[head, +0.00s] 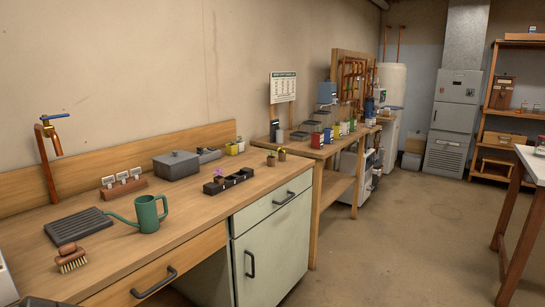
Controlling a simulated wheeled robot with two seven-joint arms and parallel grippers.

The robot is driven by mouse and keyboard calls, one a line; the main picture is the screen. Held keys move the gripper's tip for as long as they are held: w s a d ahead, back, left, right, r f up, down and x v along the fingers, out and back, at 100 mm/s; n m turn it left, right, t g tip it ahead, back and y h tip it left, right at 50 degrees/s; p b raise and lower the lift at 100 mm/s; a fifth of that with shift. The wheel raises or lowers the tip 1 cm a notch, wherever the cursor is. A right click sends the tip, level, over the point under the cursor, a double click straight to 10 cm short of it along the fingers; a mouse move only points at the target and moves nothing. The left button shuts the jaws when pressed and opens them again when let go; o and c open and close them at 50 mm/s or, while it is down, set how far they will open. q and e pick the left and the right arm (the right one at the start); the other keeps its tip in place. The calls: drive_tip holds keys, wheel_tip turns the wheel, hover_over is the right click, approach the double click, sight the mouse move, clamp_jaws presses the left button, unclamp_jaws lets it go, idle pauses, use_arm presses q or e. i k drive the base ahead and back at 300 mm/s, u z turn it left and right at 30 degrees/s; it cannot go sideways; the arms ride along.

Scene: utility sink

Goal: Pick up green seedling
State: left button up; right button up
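A purple-flowered seedling (219,175) sits at the left end of a black tray (237,179) with several cells, nearer than the pots. Neither of my grippers is in view.
The counter (185,225) holds a green watering can (149,213), a brush (71,258), a dark ribbed mat (78,226) and a grey lidded box (176,165). A second bench with colourful cans stands beyond. The floor (400,240) at right is clear.

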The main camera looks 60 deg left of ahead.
sight(271, 159)
drive_tip(key=u, duration=0.5)
drive_tip(key=i, duration=2.2)
drive_tip(key=u, duration=2.1)
drive_tip(key=i, duration=0.9)
drive_tip(key=u, duration=0.9)
